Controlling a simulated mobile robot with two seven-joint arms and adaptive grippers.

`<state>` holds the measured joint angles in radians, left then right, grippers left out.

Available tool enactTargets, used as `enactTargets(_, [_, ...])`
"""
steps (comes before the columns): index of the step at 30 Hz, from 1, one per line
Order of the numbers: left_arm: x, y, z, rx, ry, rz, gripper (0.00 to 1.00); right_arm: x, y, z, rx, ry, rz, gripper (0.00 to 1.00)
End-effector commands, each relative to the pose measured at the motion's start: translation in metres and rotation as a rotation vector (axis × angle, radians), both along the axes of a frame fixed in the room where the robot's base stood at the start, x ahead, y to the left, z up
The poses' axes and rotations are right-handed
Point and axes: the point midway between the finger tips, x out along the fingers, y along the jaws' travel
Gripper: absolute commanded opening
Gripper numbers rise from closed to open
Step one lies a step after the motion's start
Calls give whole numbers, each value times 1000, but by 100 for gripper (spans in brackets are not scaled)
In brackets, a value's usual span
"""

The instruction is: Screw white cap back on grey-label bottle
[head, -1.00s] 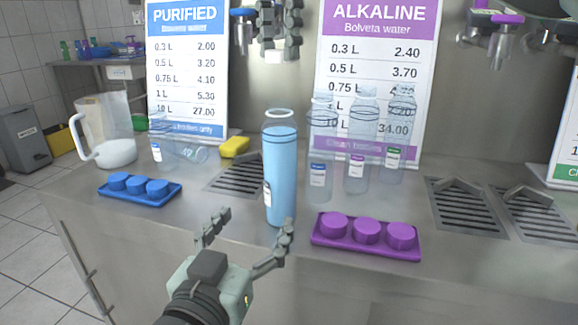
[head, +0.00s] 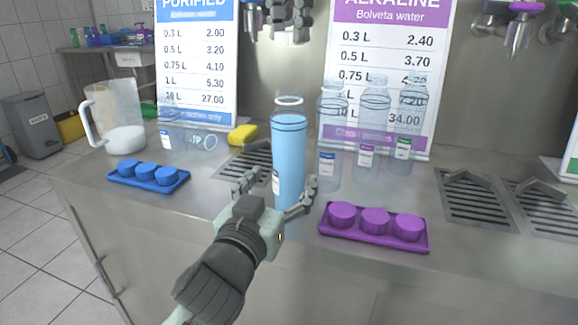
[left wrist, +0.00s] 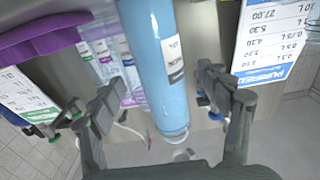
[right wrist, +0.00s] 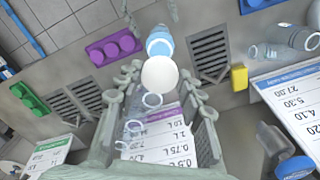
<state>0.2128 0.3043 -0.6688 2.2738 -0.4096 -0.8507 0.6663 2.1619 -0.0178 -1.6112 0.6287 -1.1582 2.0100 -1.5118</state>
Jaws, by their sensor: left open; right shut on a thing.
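The grey-label bottle (head: 289,150) stands upright and uncapped on the counter, filled with blue water; its label (left wrist: 173,58) shows in the left wrist view. My left gripper (head: 275,187) is open, its fingers low on either side of the bottle. In the left wrist view the bottle (left wrist: 165,90) lies between the open fingers, with no clear grip on it. My right gripper (head: 278,22) hangs above the bottle at the top of the head view. It is shut on the white cap (right wrist: 160,73), seen in the right wrist view with the bottle beyond it.
A purple tray (head: 372,242) of purple caps is right of the bottle, a blue tray (head: 150,182) of blue caps left. Several clear bottles (head: 368,150) stand close behind on the right. A yellow sponge (head: 242,135) and a jug (head: 117,120) are at left. Price boards stand behind.

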Motion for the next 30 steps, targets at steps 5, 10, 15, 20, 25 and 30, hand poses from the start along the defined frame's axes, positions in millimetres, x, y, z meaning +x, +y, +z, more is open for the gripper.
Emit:
enactTargets(5, [26, -9, 0, 2, -2, -1, 77, 0, 0, 0, 0, 0, 0, 28])
enactTargets(10, [38, -13, 0, 0, -1, -1, 77, 0, 0, 0, 0, 0, 0, 28])
enactTargets(15, [41, -13, 0, 0, 0, -1, 77, 0, 0, 0, 0, 0, 0, 28])
enactTargets(20, [40, -13, 0, 0, 0, -1, 77, 0, 0, 0, 0, 0, 0, 28])
enactTargets(25, [40, -13, 0, 0, 0, -1, 58, 0, 0, 0, 0, 0, 0, 28])
enactTargets(30, [40, -13, 0, 0, 0, -1, 37, 0, 0, 0, 0, 0, 0, 28])
